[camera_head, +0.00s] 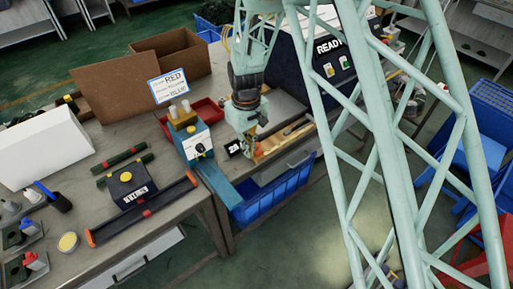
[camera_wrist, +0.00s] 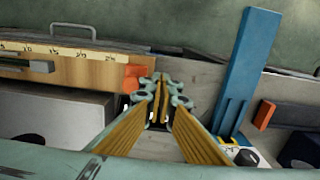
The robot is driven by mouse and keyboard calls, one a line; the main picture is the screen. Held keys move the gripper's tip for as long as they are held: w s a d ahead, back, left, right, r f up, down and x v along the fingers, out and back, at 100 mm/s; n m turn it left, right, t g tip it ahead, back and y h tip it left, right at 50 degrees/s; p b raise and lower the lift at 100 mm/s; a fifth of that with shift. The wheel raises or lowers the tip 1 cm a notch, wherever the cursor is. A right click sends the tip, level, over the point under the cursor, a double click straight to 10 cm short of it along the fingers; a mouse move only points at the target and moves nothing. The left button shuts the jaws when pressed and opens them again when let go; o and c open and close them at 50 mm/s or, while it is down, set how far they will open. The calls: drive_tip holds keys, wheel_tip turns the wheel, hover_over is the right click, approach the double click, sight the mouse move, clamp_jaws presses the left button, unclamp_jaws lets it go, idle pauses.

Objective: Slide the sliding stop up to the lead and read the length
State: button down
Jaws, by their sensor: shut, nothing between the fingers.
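The wooden measuring board (camera_head: 285,139) lies at the table's front edge in the head view; in the wrist view its pale scale strip (camera_wrist: 60,52) runs along the left. An orange block (camera_wrist: 134,77), possibly the sliding stop, sits at the board's right end. A dark and grey bar (camera_wrist: 38,66) lies along the board further left; I cannot tell whether it is the lead. My gripper (camera_wrist: 160,88) is shut and empty, its fingertips just right of the orange block; contact is unclear. It also shows low over the board's left end in the head view (camera_head: 252,148).
A small black display (camera_head: 234,148) with white digits, too small to read surely, stands left of my gripper. A blue device (camera_head: 196,147) and a long blue strip (camera_head: 217,182) are close on the left. A blue crate (camera_head: 278,192) is below the table edge.

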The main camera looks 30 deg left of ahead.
drive_tip(key=shift+w+d+p, duration=0.1)
drive_tip(key=shift+w+d, duration=0.65)
drive_tip(key=shift+w, duration=1.4)
drive_tip(key=shift+w+d+p, duration=0.15)
drive_tip(key=shift+w+d, duration=0.55)
drive_tip(key=shift+w, duration=1.45)
drive_tip(key=shift+w+d+p, duration=0.1)
drive_tip(key=shift+w+d, duration=0.65)
drive_tip(key=shift+w, duration=1.4)
idle(0.8)
drive_tip(key=shift+s, duration=0.2)
drive_tip(key=shift+s+a, duration=0.15)
drive_tip(key=shift+s, duration=0.2)
drive_tip(key=shift+s, duration=0.1)
